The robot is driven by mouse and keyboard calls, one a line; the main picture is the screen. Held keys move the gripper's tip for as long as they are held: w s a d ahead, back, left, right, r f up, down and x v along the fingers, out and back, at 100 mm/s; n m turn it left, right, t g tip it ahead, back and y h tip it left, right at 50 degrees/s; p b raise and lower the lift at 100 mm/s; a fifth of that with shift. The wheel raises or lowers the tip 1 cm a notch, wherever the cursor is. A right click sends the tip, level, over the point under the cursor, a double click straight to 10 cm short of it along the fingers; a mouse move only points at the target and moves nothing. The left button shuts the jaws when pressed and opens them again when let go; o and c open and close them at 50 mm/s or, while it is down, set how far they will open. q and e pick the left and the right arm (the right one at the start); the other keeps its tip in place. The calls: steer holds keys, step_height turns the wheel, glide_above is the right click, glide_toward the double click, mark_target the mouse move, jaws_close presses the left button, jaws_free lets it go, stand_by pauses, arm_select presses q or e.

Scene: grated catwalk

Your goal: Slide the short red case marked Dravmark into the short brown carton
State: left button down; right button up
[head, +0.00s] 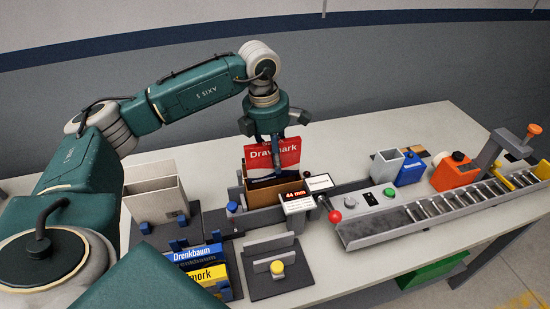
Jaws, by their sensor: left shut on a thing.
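The short brown carton (262,197) is open at the top and stands in a dark holder just below the case. The case's lower edge is at or just inside the carton's opening; I cannot tell how deep. My right gripper is out of view.
A grey-white open carton (157,199) stands at left. Blue Drenkbaum (197,254) and yellow (206,274) cases stand in a front rack beside a plate with a yellow knob (277,268). A 44 mm sign (296,203) and red-knobbed lever (335,215) are close right of the carton, before a roller conveyor (440,208).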

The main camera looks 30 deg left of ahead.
arm_select(q)
steer(key=shift+f+b, duration=1.45)
steer(key=shift+f, duration=0.4)
steer(key=c, duration=1.4)
jaws_free()
steer(key=shift+c, duration=0.2)
steer(key=shift+r, duration=0.1)
steer(key=shift+a+r+p, duration=0.1)
steer(key=shift+r+p, duration=0.8)
steer(key=shift+r, duration=0.4)
steer(key=shift+r+p, duration=1.3)
steer(key=shift+r, duration=0.8)
